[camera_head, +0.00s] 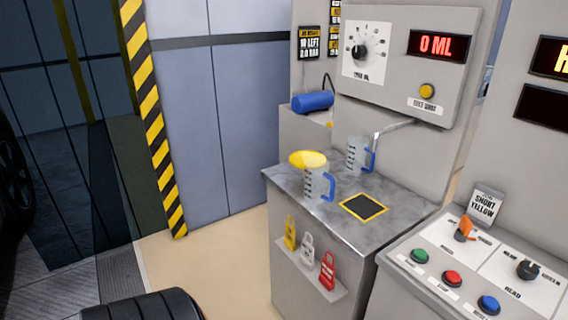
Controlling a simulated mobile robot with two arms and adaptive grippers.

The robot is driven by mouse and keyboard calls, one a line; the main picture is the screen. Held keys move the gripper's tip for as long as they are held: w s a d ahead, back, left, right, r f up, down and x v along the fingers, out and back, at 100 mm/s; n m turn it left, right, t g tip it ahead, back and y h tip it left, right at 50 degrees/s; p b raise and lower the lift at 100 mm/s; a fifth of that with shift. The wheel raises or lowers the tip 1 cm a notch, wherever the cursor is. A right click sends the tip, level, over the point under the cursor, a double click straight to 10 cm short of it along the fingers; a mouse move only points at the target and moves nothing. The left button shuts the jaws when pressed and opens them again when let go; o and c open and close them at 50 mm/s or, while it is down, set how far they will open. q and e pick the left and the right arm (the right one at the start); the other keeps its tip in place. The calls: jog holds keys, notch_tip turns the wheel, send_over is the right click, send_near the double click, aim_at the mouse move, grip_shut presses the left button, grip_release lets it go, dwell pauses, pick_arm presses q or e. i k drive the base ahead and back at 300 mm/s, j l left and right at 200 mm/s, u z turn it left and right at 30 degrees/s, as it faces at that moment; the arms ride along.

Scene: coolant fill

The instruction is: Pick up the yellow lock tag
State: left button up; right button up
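The yellow lock tag (290,232) hangs at the left of a row of three tags on the front of the grey metal counter. A white-grey lock tag (307,248) is just to its right, and a red lock tag (327,271) is further right. The yellow tag is fully visible and nothing covers it. Neither of my grippers shows in this view.
A small ledge (310,277) sits below the tags. On the counter (350,185) stand two blue-handled jugs, the front one (318,184) topped by a yellow round thing (308,159). A button panel (470,270) is at right. A dark ribbed object (143,306) is at bottom left.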

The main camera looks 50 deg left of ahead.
aim_at(289, 239)
jog(key=u, duration=1.65)
